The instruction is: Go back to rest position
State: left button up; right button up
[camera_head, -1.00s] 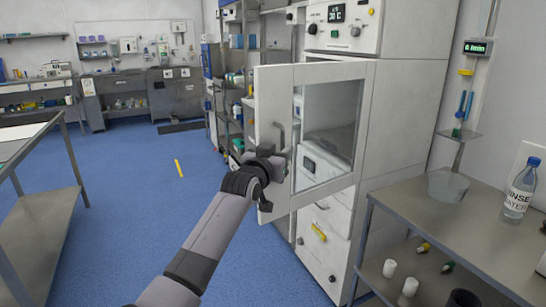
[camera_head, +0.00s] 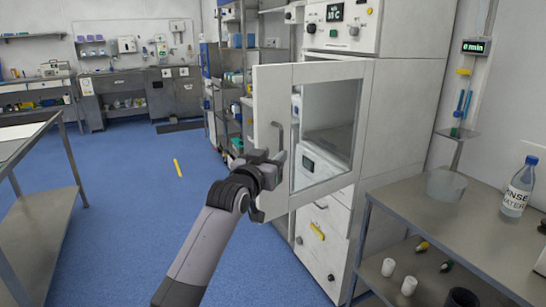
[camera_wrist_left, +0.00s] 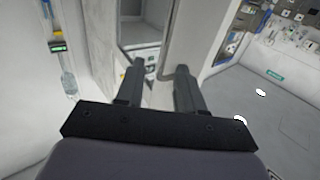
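My left gripper (camera_head: 274,170) is in front of the open white cabinet door (camera_head: 273,82), just below and beside its vertical door handle (camera_head: 281,135). In the left wrist view, the two dark fingers of the left gripper (camera_wrist_left: 160,76) are spread apart with nothing visible held between them. The pale door lies beyond the fingertips there. Whether a finger touches the door cannot be told. My right gripper is in neither view.
The door's window (camera_head: 328,125) is clear. A metal table (camera_head: 408,205) at the right holds a rinse water bottle (camera_head: 519,187) and a clear tub (camera_head: 447,184). Another metal table (camera_head: 38,215) stands at left. Blue floor (camera_head: 130,220) between is free.

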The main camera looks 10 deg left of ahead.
pick_arm(q)
jog(key=s+a+f+g+y+p, duration=0.1)
jog(key=s+a+f, duration=0.1)
jog(key=s+f, duration=0.45)
jog(key=s+a+f+n+g, duration=0.1)
jog(key=s+a+f, duration=0.2)
jog(key=f, duration=0.6)
jog(key=s+a+f+g+y+p, duration=0.1)
jog(key=s+a+f, duration=0.1)
jog(key=s+f, duration=0.45)
jog(key=s+a+f+g, duration=0.1)
jog(key=s+f, duration=0.3)
jog(key=s, duration=0.4)
jog(key=s+a+f+g+p, duration=0.1)
jog(key=s+f, duration=0.3)
jog(key=s, duration=0.5)
jog(key=s+a+f+g, duration=0.2)
jog(key=s+a+f, duration=0.1)
jog(key=s, duration=0.5)
jog(key=shift+s+f+y, duration=0.15)
jog(key=shift+f+y, duration=0.25)
jog(key=shift+f, duration=0.4)
jog(key=shift+a, duration=0.1)
